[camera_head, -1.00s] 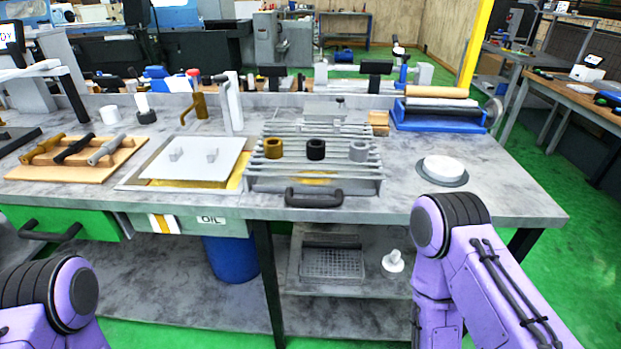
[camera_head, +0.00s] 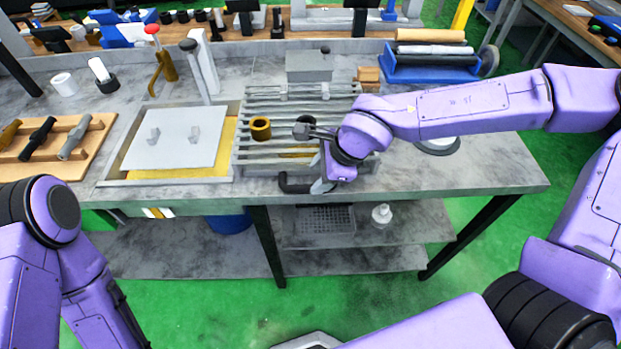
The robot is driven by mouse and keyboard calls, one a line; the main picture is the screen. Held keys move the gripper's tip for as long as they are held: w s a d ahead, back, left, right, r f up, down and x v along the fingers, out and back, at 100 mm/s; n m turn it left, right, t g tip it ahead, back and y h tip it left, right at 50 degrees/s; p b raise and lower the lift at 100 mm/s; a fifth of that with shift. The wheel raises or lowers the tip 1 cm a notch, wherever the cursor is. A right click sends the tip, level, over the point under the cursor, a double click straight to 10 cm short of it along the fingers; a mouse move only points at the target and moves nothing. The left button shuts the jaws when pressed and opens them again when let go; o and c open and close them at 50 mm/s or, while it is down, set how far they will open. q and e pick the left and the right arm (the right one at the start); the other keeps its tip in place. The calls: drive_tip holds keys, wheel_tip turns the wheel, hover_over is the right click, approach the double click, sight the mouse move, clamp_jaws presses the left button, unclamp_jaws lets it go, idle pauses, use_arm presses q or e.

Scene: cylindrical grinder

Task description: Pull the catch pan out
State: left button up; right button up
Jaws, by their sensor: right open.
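The catch pan, with a dark curved handle (camera_head: 294,186) on its front, sits in the bench under a grate of metal bars (camera_head: 262,150). My right arm reaches in from the right across the bench. My right gripper (camera_head: 320,182) is open at the right end of the handle, over the bench's front edge. The wrist and gripper hide that end of the handle and the right part of the grate. I cannot tell whether the fingers touch the handle. My left arm shows at lower left, but its gripper is out of view.
A brass ring (camera_head: 260,128) and a dark ring (camera_head: 303,128) rest on the grate. A pale plate (camera_head: 175,138) lies to its left. A wooden rack (camera_head: 78,150) with handles is farther left. A blue roller stand (camera_head: 430,68) stands back right. The floor in front is clear.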

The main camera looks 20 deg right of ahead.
sight(308, 187)
drive_tip(key=x, duration=0.4)
drive_tip(key=shift+w+a+f, duration=0.1)
drive_tip(key=shift+w+f, duration=0.05)
drive_tip(key=shift+f, duration=0.15)
use_arm(q)
drive_tip(key=shift+f, duration=0.15)
